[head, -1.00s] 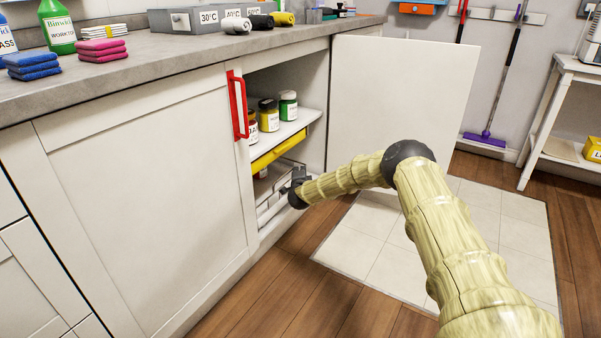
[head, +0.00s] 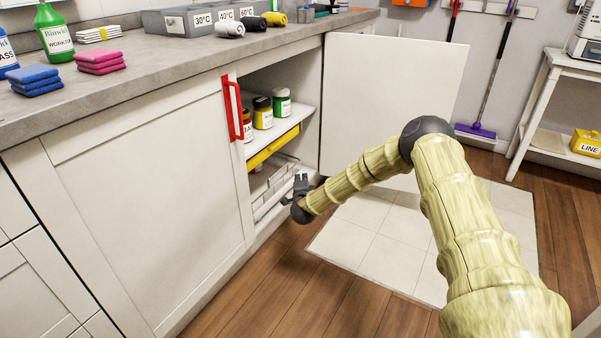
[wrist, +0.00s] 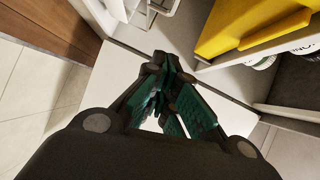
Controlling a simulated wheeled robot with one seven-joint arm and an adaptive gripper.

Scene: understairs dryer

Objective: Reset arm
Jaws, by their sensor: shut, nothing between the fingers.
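My gripper (head: 301,182) is at the front of the open lower cabinet, at the height of its lowest level. In the wrist view its fingers (wrist: 172,100) are together with nothing between them. My arm reaches from the lower right of the head view to the cabinet opening. Part of the cabinet's low interior is hidden behind my gripper.
The open white door (head: 393,100) stands right of the opening. The closed door with a red handle (head: 233,108) is at left. Several jars (head: 263,113) stand on the shelf (head: 292,122). The tiled floor patch (head: 375,235) beside my arm is clear.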

